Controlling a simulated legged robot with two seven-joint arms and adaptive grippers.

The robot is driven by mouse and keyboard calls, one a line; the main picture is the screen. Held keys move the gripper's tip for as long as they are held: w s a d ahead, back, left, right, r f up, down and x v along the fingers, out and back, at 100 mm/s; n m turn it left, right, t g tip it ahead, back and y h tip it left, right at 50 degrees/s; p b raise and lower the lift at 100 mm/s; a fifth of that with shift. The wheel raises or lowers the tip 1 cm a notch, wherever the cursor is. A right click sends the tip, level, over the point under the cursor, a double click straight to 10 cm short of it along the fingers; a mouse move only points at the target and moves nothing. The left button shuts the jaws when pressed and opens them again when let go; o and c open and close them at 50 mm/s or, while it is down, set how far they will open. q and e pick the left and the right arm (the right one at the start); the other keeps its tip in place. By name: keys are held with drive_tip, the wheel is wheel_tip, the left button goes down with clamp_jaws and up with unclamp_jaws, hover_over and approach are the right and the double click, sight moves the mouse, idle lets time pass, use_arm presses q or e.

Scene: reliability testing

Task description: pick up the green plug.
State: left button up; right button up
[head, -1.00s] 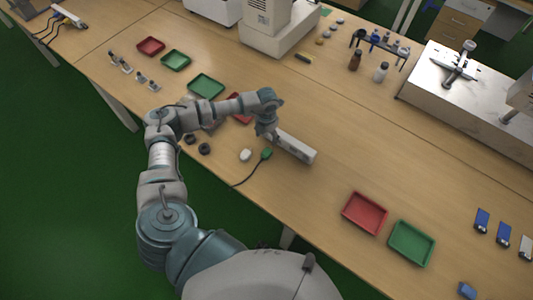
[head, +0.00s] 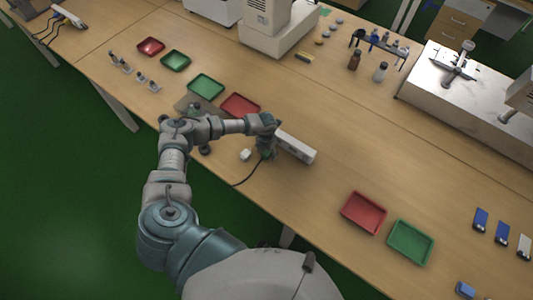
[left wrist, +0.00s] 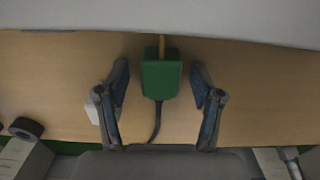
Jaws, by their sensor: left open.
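The green plug (left wrist: 161,79) lies in the middle of the left wrist view, with its dark cable running down toward the gripper's palm. My left gripper (left wrist: 160,82) is open, with one finger on each side of the plug and a gap on both sides. In the head view my left gripper (head: 266,155) points down over the plug's place and hides most or all of the plug. The plug's cable (head: 246,174) shows running to the table's front edge. My right gripper is not in view.
A white power strip (head: 297,148) lies just right of the gripper. A small white object (head: 245,154) sits to its left. Red (head: 364,213) and green (head: 411,242) trays stand to the right. The table between them and the strip is clear.

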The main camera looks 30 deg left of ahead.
sight(266, 152)
use_arm(q)
clamp_jaws()
drive_tip(key=shift+r, duration=0.15)
drive_tip(key=shift+r, duration=0.65)
drive_tip(key=shift+s+r, duration=0.2)
drive_tip(key=shift+r, duration=0.85)
drive_tip(key=s+d, duration=0.2)
drive_tip(key=s, duration=0.2)
drive_tip(key=s+d+r, duration=0.1)
drive_tip(key=s+d, duration=0.2)
drive_tip(key=s, duration=0.1)
drive_tip(key=s+d+b, duration=0.1)
drive_tip(key=s+d, duration=0.2)
drive_tip(key=s, duration=0.2)
drive_tip(key=shift+s+d+r, duration=0.1)
drive_tip(key=shift+d+r, duration=0.1)
drive_tip(key=shift+d, duration=0.05)
